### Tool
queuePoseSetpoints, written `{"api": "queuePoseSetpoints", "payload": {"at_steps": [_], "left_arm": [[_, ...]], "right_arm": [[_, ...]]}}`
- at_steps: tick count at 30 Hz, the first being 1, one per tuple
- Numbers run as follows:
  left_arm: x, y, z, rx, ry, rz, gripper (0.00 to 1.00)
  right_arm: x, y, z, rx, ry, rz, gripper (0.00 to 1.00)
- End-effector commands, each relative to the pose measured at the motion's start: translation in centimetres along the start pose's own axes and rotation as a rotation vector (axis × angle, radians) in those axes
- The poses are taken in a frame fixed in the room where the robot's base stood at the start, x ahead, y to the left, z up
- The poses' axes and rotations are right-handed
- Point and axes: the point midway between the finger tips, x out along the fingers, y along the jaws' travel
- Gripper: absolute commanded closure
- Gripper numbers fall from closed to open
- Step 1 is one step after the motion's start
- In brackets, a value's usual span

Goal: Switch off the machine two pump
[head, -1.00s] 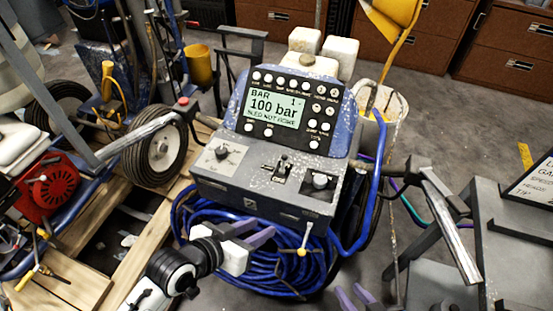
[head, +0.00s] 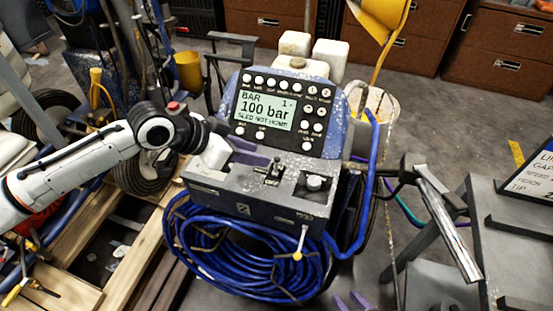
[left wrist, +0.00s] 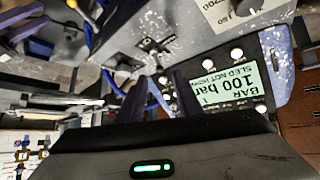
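The blue and grey machine (head: 290,200), with a "2"-like mark on its front, stands in the middle of the head view. Its lit display (head: 265,110) reads "BAR 100 bar", with smaller text below. A small toggle switch (head: 273,170) sits mid-panel, with a round knob (head: 314,183) to its right. My left gripper (head: 256,154) is over the panel's left part, hiding the left knob; its purple fingers look apart, with nothing seen between them. The left wrist view shows the display (left wrist: 222,87) upside down. My right gripper's fingertips (head: 351,301) are apart at the bottom edge.
A coiled blue hose (head: 245,255) hangs below the panel. Another wheeled machine and wooden pallets (head: 110,260) lie at the left.

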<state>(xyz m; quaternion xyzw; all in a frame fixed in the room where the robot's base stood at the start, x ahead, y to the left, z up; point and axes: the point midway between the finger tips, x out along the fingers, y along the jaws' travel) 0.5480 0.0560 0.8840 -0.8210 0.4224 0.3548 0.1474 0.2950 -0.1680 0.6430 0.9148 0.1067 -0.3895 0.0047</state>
Motion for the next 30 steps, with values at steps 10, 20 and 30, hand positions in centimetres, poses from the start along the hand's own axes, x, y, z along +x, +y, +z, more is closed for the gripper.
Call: {"api": "queuePoseSetpoints", "payload": {"at_steps": [10, 20, 30], "left_arm": [[6.5, 0.1, -0.1, 0.001, 0.000, 0.001, 0.68], [9.1, 0.1, -0.1, 0.002, 0.003, 0.000, 0.68], [9.1, 0.1, -0.1, 0.002, 0.002, 0.000, 0.86]], "right_arm": [[0.1, 0.0, 0.1, 0.000, 0.000, 0.000, 0.72], [0.2, 0.0, 0.2, 0.000, 0.000, 0.000, 0.72], [0.2, 0.0, 0.1, -0.001, 0.000, 0.000, 0.72]]}}
